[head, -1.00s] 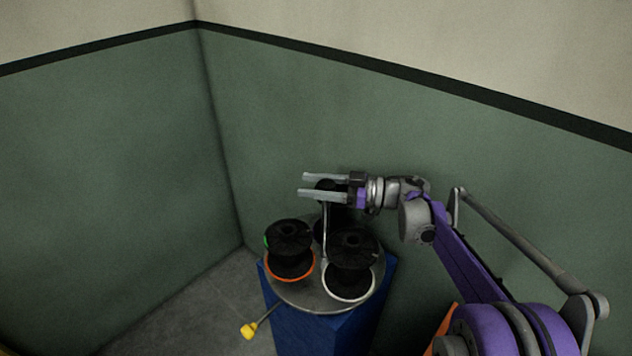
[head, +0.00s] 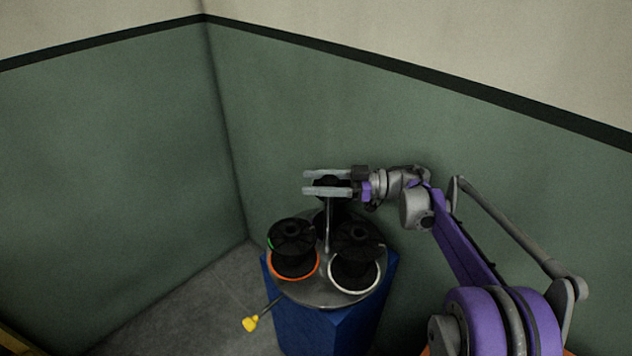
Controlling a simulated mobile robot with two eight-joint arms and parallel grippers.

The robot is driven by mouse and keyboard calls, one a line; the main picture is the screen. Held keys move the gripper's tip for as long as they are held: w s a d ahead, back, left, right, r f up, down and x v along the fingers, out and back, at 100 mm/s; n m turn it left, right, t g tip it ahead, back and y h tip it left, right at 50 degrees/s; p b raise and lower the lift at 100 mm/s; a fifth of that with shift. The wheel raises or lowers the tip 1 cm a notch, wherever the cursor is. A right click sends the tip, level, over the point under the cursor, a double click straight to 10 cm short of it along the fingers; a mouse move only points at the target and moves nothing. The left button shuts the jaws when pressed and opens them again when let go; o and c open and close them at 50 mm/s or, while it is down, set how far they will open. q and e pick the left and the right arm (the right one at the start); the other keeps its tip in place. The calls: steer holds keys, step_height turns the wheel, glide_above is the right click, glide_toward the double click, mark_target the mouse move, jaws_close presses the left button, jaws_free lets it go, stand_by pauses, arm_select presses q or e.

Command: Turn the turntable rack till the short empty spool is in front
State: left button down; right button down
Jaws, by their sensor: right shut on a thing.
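The turntable rack is a grey round plate (head: 315,292) with an upright post (head: 327,230) topped by a dark knob (head: 326,181). My right gripper (head: 308,182) comes in from the right, its two pale fingers shut on this knob. A black spool (head: 293,247) above an orange ring stands at the front left. Another black spool (head: 356,252) above a white ring stands at the front right. A third dark spool (head: 318,222) is mostly hidden behind the post. I cannot tell which spool is the short empty one. My left gripper is out of view.
The plate sits on a blue pedestal (head: 325,333) near the corner of the green walls. A yellow-tipped rod (head: 250,324) sticks out at the pedestal's front left. Grey floor (head: 200,310) is clear to the left.

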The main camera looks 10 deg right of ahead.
steer(key=shift+c, duration=1)
jaws_free()
steer(key=shift+r, duration=0.1)
step_height(320, 180, up, 10)
steer(key=p, duration=0.1)
